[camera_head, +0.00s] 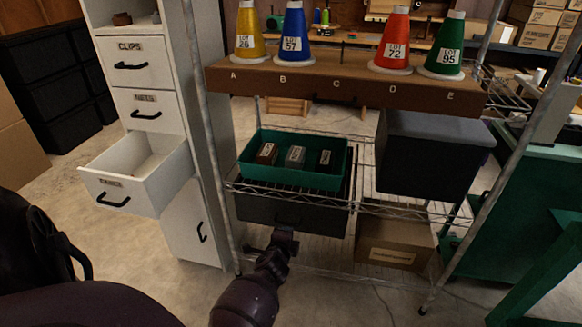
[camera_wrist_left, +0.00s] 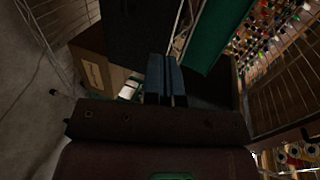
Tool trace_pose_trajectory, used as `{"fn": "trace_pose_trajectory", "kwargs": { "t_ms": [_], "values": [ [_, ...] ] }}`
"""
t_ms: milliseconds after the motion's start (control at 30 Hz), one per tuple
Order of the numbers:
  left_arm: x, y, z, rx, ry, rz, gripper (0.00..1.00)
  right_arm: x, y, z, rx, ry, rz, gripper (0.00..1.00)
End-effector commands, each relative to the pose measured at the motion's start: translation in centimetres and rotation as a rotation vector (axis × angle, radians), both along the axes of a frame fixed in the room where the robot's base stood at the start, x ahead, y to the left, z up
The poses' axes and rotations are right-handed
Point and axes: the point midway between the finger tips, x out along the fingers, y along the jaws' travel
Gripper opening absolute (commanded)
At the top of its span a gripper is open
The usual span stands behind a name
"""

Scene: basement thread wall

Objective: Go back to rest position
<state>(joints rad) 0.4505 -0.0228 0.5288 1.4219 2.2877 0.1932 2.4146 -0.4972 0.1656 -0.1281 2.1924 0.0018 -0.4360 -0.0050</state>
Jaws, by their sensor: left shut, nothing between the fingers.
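My left gripper (camera_head: 268,243) is low in front of the wire shelf rack in the head view, just below the dark drawer box (camera_head: 290,213). In the left wrist view its two blue-grey fingers (camera_wrist_left: 164,75) are side by side, shut with nothing held. A green tray (camera_head: 250,178) holding small labelled blocks sits on the rack, above and beyond the gripper. My right gripper is in neither view.
A white drawer cabinet stands left with its lower drawer (camera_head: 128,181) pulled open. The board (camera_head: 330,91) above carries yellow, blue, red and green cones. A grey bin (camera_head: 425,155) sits right, above a cardboard box (camera_head: 397,241). Floor is clear around the front.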

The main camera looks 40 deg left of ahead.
Motion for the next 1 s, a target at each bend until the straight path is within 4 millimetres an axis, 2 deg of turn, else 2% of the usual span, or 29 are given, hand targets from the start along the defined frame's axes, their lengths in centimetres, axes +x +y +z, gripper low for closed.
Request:
{"fn": "trace_pose_trajectory", "kwargs": {
  "t_ms": [333,467,567,700,1000],
  "values": [
    [-0.4,-0.1,0.2,0.014,0.005,-0.006,0.00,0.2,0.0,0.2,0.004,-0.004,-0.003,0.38],
    [-1.0,-0.1,1.6,0.170,0.055,-0.067,0.00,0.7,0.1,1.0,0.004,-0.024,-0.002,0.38],
    [-2.1,-0.4,3.7,0.431,0.142,-0.168,0.00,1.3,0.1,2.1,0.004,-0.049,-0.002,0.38],
    [-4.1,-1.6,6.6,0.904,0.299,-0.341,0.00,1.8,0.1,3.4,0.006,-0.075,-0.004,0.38],
    [-9.5,-6.2,10.2,1.928,0.619,-0.674,0.00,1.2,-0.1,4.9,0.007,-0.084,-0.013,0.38]
  ]
}}
